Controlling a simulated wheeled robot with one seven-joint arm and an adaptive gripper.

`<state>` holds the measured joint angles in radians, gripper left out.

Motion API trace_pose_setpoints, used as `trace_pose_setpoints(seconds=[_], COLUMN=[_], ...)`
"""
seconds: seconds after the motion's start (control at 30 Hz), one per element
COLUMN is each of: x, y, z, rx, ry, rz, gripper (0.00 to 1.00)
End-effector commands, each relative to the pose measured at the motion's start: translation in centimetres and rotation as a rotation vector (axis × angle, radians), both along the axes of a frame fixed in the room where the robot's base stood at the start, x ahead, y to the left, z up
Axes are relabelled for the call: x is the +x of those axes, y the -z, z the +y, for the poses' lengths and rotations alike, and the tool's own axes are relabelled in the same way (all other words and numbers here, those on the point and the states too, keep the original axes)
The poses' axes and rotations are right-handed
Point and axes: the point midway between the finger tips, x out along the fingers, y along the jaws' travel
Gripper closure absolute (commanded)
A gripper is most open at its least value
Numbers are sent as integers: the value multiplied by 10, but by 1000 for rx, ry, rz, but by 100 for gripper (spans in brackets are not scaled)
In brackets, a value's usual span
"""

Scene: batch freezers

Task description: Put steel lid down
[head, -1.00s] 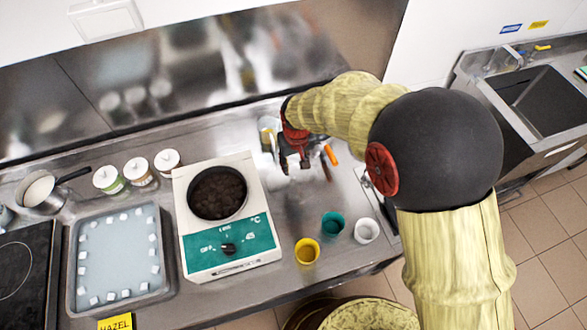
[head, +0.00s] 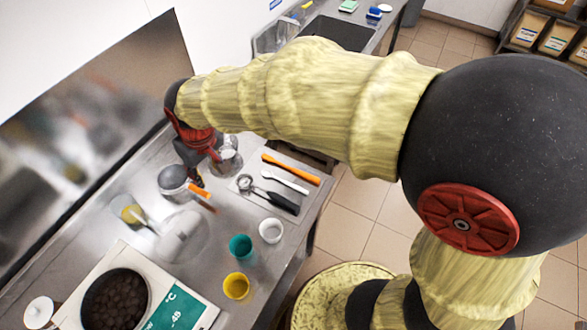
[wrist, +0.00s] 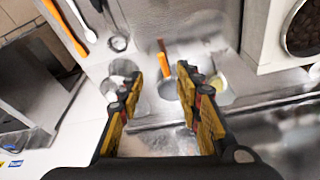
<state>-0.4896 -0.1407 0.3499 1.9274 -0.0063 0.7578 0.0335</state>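A round grey steel-looking piece (head: 172,178) stands on the counter just left of my gripper in the head view. It also shows low between my fingers in the wrist view (wrist: 168,90). I cannot tell whether it is the steel lid or a container. An orange-handled utensil (head: 199,191) is beside or in it, and its handle (wrist: 163,62) points away between the fingertips. My gripper (wrist: 159,76) has its two fingers apart with no object clearly held between them. In the head view my gripper (head: 192,163) is partly hidden by my wrist.
A glass jar (head: 228,157) stands close right of my gripper. A cup with yellow contents (head: 131,213) is to the left. An orange spatula (head: 291,169) and other tools lie on a pale mat. Green (head: 241,247), yellow (head: 236,286) and white (head: 270,231) cups stand in front.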

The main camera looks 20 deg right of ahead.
Motion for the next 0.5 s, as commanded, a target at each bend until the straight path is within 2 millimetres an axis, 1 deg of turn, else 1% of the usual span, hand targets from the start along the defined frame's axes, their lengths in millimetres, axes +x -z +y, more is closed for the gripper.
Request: trace_pose_setpoints(seconds=[0.03,0.07,0.1,0.17,0.2,0.27,0.3,0.4,0.5], x=[-8,-13,-22,-38,-49,-69,-82,-115,-142], y=[-23,-33,-46,-62,-73,-84,-90,-100,-102], z=[-32,-48,-69,-99,-118,-144,-160,-192,-213], rx=[13,18,24,32,38,44,48,52,54], ry=[50,75,108,158,192,241,274,347,403], rz=[-26,-39,-55,-79,-98,-123,-141,-180,-210], gripper=[65,65,65,65,65,65,65,65,65])
